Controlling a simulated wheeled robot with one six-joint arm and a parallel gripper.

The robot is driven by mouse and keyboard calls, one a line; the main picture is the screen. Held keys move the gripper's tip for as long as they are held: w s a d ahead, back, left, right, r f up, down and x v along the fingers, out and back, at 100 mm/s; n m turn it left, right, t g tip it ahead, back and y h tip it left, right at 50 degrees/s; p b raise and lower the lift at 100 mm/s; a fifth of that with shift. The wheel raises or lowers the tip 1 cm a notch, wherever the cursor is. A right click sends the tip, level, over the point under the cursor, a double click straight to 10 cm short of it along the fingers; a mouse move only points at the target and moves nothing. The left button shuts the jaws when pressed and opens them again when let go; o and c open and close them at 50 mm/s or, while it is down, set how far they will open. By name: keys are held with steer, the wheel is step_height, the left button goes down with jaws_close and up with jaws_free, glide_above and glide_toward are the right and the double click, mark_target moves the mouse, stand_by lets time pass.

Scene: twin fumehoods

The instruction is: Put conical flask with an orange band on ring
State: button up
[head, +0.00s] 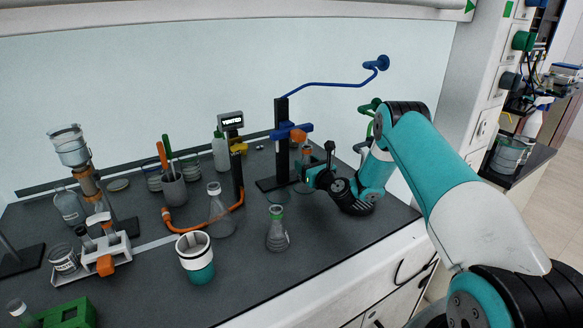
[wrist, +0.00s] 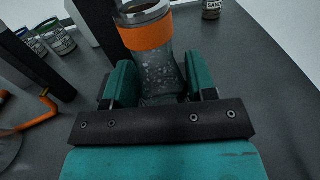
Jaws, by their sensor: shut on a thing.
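The conical flask with an orange band shows in the wrist view (wrist: 163,72), its orange-banded neck pointing away from my gripper. My gripper (wrist: 160,84) is shut on the flask's glass body, one teal finger on each side. In the head view my gripper (head: 310,178) is low beside the dark stand (head: 281,140) with a blue clamp (head: 296,131). The flask (head: 304,157) shows there only in part, behind my gripper and close to the stand. I cannot make out the ring for certain in either view.
A green-banded flask (head: 277,236) stands in front of the stand, with a plain conical flask (head: 219,212) to its left. A teal-and-white beaker (head: 195,260) is near the front edge. Orange tubing (head: 200,226) and a tool holder (head: 173,190) lie left. Bench space at front centre is clear.

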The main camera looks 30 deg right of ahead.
steer(key=shift+w+d+f, duration=0.1)
steer(key=shift+w+d, duration=0.05)
steer(key=shift+w, duration=0.05)
steer(key=f+b, duration=0.1)
steer(key=f, duration=0.1)
steer(key=f+b, duration=0.1)
steer(key=shift+w+a+f+b, duration=0.15)
steer(key=shift+a+f+b, duration=0.15)
steer(key=shift+r, duration=0.15)
steer(key=o, duration=1.1)
steer(key=shift+o, duration=0.2)
